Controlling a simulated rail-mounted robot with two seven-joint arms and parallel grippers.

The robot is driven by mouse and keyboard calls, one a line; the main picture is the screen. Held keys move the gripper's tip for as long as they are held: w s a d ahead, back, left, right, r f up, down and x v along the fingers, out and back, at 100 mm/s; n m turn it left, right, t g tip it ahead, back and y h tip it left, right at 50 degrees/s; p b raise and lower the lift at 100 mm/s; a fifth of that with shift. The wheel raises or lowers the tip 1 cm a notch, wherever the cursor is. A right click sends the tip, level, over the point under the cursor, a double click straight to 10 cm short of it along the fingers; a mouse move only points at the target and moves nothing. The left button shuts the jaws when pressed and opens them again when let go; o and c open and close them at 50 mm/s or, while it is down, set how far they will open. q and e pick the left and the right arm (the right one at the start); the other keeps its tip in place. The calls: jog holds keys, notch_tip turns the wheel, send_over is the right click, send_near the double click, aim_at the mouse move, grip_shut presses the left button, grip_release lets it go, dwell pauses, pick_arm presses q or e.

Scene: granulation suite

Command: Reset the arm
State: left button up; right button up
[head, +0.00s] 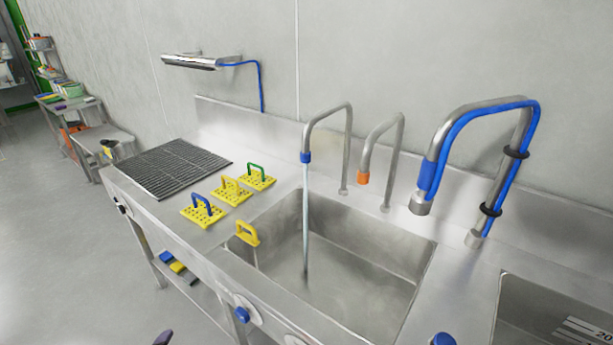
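Neither of my grippers can be made out in the head view, and no arm of mine clearly shows. A small dark piece (163,338) pokes in at the bottom edge, left of the middle; too little of it shows to tell what it is.
A steel sink (400,262) has water running from the blue-collared tap (306,158). An orange-tipped tap (363,178) and a large blue-hosed tap (428,180) stand right of it. Yellow handled blocks (231,190) and a black grate (172,167) occupy the counter's left. Floor (70,260) at left is clear.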

pick_arm(q)
jog(key=s+d+r+n+g+p, duration=0.1)
jog(key=s+d+r+n+g, duration=0.15)
jog(key=s, duration=0.45)
jog(key=s+d+r+n+g+p, duration=0.1)
jog(key=s+d+r+n+g, duration=0.2)
jog(key=s, duration=0.4)
jog(key=s+d+r+n+g, duration=0.25)
jog(key=s+d+n, duration=0.2)
jog(key=s, duration=0.25)
jog(key=s+d+f+n+g+h+p, duration=0.1)
jog(key=s+d+f+g+p, duration=0.2)
jog(key=s, duration=0.9)
jog(key=w+p+v, duration=0.3)
jog(key=p+v, duration=0.9)
jog(key=w+r+p+v, duration=0.1)
jog(key=w+p+v, duration=0.1)
jog(key=p+v, duration=1)
jog(key=w+r+p+v, duration=0.1)
jog(key=w+p+v, duration=0.2)
jog(key=p+v, duration=0.9)
jog(key=shift+w+a+t+p, duration=0.2)
jog(key=shift+t+p, duration=0.2)
jog(key=shift+p, duration=0.2)
jog(key=shift+r, duration=0.1)
